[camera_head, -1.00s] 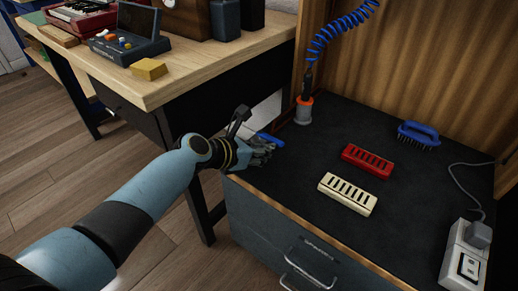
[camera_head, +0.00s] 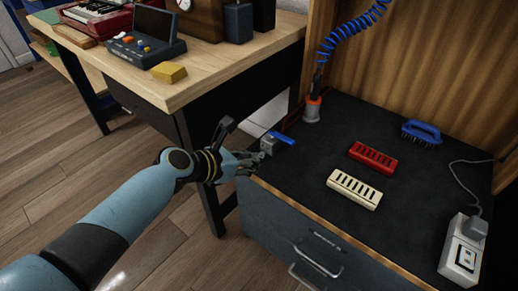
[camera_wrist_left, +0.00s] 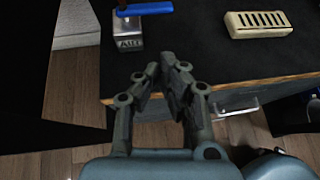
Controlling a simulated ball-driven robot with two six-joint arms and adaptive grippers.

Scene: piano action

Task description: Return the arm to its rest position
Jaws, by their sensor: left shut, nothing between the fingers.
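My left gripper (camera_head: 246,163) is at the near left corner of the black-topped cabinet (camera_head: 300,180) in the head view. Its fingers are shut with nothing between them, as the left wrist view (camera_wrist_left: 163,72) also shows. Just beyond the fingertips stands a small grey metal block with a blue lever (camera_head: 285,138), apart from the gripper. The block (camera_wrist_left: 128,38) shows a dark label in the left wrist view. My right gripper is in neither view.
A cream slotted block (camera_head: 354,189) and a red slotted block (camera_head: 372,157) lie on the cabinet top. A blue brush (camera_head: 421,131), a power strip (camera_head: 462,249) and an air tool with a blue coiled hose (camera_head: 313,106) are also there. A wooden desk (camera_head: 200,82) stands behind left.

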